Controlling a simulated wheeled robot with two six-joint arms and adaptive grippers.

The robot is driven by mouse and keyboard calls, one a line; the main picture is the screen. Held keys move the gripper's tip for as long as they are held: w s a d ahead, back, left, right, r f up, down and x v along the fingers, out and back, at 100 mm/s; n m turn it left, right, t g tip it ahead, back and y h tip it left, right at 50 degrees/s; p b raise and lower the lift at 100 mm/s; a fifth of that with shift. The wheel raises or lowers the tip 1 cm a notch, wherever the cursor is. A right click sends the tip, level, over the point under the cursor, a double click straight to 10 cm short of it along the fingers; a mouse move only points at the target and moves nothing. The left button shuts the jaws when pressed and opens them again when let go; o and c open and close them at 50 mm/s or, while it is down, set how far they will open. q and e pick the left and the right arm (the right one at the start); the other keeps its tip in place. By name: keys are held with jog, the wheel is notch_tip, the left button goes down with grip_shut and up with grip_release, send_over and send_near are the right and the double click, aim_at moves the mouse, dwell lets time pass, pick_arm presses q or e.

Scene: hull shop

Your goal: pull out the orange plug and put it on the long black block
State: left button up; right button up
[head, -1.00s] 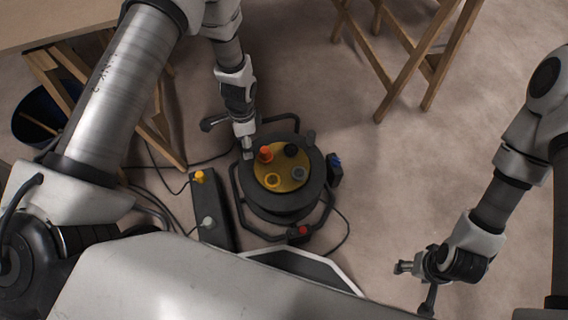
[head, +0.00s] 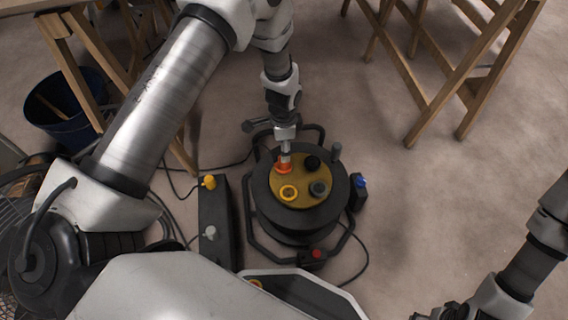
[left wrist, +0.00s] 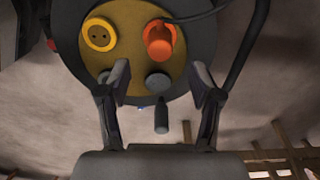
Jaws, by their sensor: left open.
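The orange plug (head: 283,167) sits in the yellow face (head: 300,178) of a round black cable reel. My left gripper (head: 285,154) is open just above and behind it in the head view. In the left wrist view the orange plug (left wrist: 159,42) shows beyond the open fingertips (left wrist: 159,72), not clearly between them. The long black block (head: 220,250) lies on the floor left of the reel, with a yellow plug (head: 208,181) and a grey plug (head: 209,232) on it. My right gripper (head: 435,313) is partly cut off at the bottom edge; its jaws are unclear.
The reel face also holds a yellow-ringed socket (head: 288,192), a black cap (head: 312,163) and a grey cap (head: 318,188). A blue plug (head: 361,182) is right of the reel. Wooden trestles (head: 440,90) and a dark bucket (head: 62,110) stand behind.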

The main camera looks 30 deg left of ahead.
pick_arm(q)
notch_tip(320, 180, down, 5)
jog(key=b, duration=0.3)
jog(key=shift+r+b, duration=0.1)
jog(key=shift+b, duration=0.25)
jog(key=shift+f, duration=0.35)
jog(key=shift+f+b, duration=0.35)
jog(key=shift+f, duration=0.8)
jog(key=shift+p, duration=0.6)
grip_shut()
jog(key=shift+r+p, duration=2.6)
jog(key=shift+r, duration=0.45)
